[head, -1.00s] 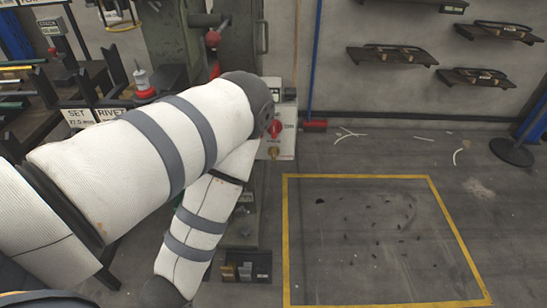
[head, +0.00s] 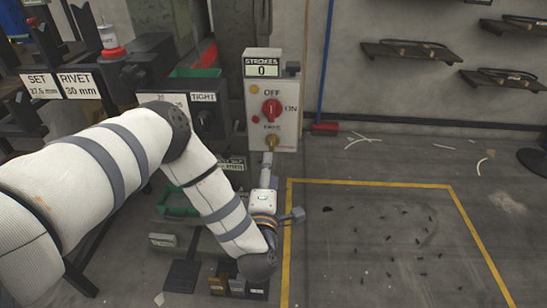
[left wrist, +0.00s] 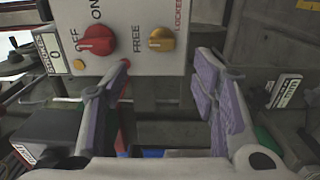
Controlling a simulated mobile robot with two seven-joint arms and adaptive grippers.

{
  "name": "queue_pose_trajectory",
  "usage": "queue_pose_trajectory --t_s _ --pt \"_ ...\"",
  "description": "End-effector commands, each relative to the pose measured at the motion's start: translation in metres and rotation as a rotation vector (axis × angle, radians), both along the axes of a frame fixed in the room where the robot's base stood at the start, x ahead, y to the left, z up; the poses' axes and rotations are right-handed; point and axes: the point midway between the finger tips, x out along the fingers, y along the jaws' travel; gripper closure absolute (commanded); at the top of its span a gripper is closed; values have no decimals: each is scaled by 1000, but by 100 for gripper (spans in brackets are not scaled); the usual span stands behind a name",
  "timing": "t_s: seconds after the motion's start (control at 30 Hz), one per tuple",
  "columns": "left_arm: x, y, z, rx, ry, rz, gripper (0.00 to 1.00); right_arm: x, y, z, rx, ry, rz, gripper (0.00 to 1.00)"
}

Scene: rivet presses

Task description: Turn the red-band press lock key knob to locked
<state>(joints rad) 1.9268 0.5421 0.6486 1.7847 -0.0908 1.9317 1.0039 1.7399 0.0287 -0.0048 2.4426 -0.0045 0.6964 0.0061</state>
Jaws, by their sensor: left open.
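The white press control box (head: 290,75) stands upright, with a "STROKES 0" counter, a red OFF/ON knob (head: 271,110) and a brass-yellow key knob (head: 271,142) below it. In the left wrist view the yellow key knob (left wrist: 162,39) sits between the words FREE and LOCKED; its exact pointing is too small to tell. The red knob (left wrist: 97,40) is beside it. My left gripper (left wrist: 165,62) is open and empty, its purple-padded fingers apart just short of the yellow knob. In the head view my left gripper (head: 268,163) is just below that knob.
The press body with a TIGHT label (head: 203,97) is left of the box. SET and RIVET signs (head: 60,85) stand further left.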

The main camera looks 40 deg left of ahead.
Motion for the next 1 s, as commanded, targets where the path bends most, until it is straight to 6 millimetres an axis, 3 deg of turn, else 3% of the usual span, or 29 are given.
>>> queue_pose_trajectory --t_s 0.2,0.33,0.7,0.77,0.93,1.0 --pt "47 30 -2 5 4 1 47 -2 0 -4 0 6 0 60" --pt "67 41 -2 3 7 -1 47 -3 0 -7 0 10 0 60" --pt "78 47 -2 2 10 -4 47 -3 0 -8 0 11 0 60" --pt "78 47 -2 2 10 -4 56 -3 0 -8 0 11 0 60" --pt "78 47 -2 2 10 -4 94 -3 0 -8 0 11 0 60" --pt "78 47 -2 2 10 -5 95 -3 0 -8 0 11 0 60"
